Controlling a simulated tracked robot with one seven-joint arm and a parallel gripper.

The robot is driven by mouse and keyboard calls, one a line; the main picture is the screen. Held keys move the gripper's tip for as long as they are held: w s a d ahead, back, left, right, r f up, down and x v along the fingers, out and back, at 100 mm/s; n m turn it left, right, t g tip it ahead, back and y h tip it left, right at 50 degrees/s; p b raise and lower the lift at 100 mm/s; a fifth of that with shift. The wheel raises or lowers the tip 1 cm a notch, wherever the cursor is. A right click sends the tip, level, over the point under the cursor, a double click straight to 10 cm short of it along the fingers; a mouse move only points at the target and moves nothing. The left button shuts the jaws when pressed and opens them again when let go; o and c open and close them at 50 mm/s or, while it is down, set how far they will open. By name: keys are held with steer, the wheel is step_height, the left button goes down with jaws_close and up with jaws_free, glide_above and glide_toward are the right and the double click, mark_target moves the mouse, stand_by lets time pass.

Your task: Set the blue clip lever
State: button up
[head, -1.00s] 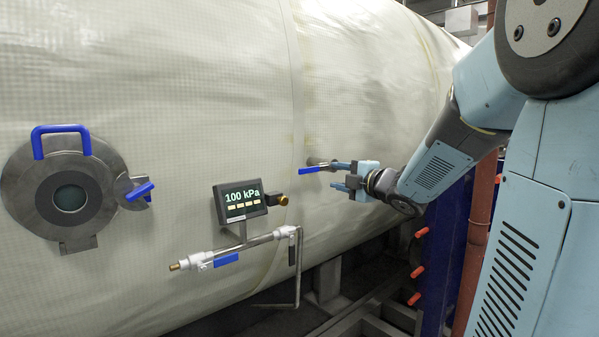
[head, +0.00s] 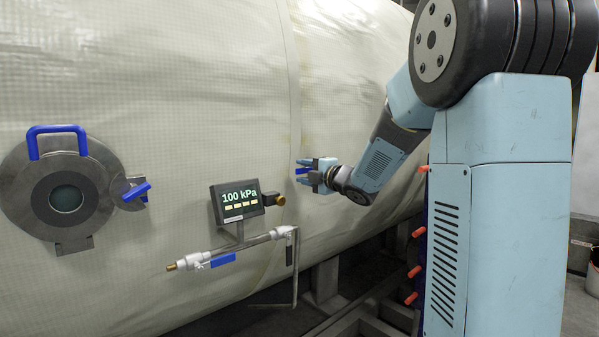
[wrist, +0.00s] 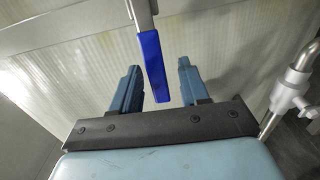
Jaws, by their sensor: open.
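My gripper (head: 307,173) is open in front of the tank wall. In the wrist view, its two fingers (wrist: 158,72) stand apart with a blue lever (wrist: 152,60) on a metal stem between them. There is a visible gap on each side of the lever in that view. In the head view this lever (head: 301,171) is mostly hidden by the fingers. Another blue lever (head: 136,192) sits on a metal clip at the right edge of the round hatch (head: 98,180), far left of my gripper.
A gauge reading 100 kPa (head: 238,200) stands left of my gripper, with a brass knob (head: 272,199). Below it runs a pipe (head: 255,240) with a blue valve handle (head: 222,260). Orange pegs (head: 414,270) stick out below my arm. The wrapped tank wall (head: 200,90) is close ahead.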

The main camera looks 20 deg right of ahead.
steer(key=shift+x, duration=1.2)
jaws_close()
